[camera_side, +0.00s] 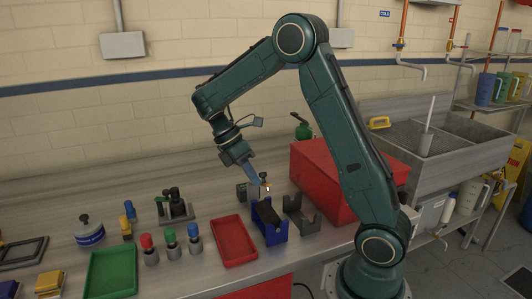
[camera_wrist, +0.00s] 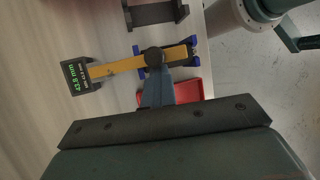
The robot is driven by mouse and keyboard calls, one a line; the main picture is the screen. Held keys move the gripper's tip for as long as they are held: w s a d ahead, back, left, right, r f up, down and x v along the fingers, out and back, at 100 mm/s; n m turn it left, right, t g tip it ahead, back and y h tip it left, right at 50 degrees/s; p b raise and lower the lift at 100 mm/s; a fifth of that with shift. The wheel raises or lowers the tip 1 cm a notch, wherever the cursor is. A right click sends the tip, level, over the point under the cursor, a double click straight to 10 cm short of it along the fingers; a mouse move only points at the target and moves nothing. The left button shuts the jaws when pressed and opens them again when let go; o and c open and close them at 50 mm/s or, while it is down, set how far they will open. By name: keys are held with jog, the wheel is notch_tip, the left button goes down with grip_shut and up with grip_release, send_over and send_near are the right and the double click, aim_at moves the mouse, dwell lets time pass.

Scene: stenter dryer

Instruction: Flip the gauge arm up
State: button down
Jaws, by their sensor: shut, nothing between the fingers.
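The gauge shows in the wrist view as a yellow bar arm (camera_wrist: 112,69) with a dark display box (camera_wrist: 78,75) reading about 43.8 mm at its left end. A dark round knob (camera_wrist: 153,57) sits on the bar. The bar's right end lies over a blue holder (camera_wrist: 190,44). The blue holder (camera_side: 268,232) stands on the bench in the side view, where the gauge is mostly hidden. My gripper (camera_wrist: 156,76) is shut and empty, its blue fingertips right beside the knob. I cannot tell whether they touch. In the side view my gripper (camera_side: 259,184) is above the blue holder.
A grey cradle (camera_side: 302,216) stands right of the holder, before a large red box (camera_side: 330,178). A red tray (camera_side: 233,241) lies left, with capped cylinders (camera_side: 170,242) and a green tray (camera_side: 110,274) beyond.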

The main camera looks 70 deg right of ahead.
jog(key=shift+t+h, duration=0.4)
jog(key=shift+h, duration=0.1)
jog(key=f, duration=0.1)
jog(key=s+a+f, duration=0.1)
jog(key=f, duration=0.2)
jog(key=shift+s+a, duration=0.3)
jog(key=shift+s, duration=0.05)
jog(key=shift+w+a+f, duration=0.45)
jog(key=shift+a+f, duration=0.1)
jog(key=shift+f, duration=0.1)
jog(key=shift+w+a+f, duration=0.45)
jog(key=shift+a+f, duration=0.05)
jog(key=shift+f, duration=0.1)
jog(key=v, duration=1)
jog(key=shift+s+a+r+m+t, duration=0.5)
jog(key=shift+s+r+m+t, duration=1.45)
jog(key=shift+s+r, duration=1.3)
jog(key=s+a+r+m+t+y, duration=0.1)
jog(key=s+a+m+t, duration=0.5)
jog(key=s, duration=0.6)
jog(key=shift+a+r+y, duration=0.3)
jog(key=shift+a+y, duration=0.05)
jog(key=shift+y, duration=0.25)
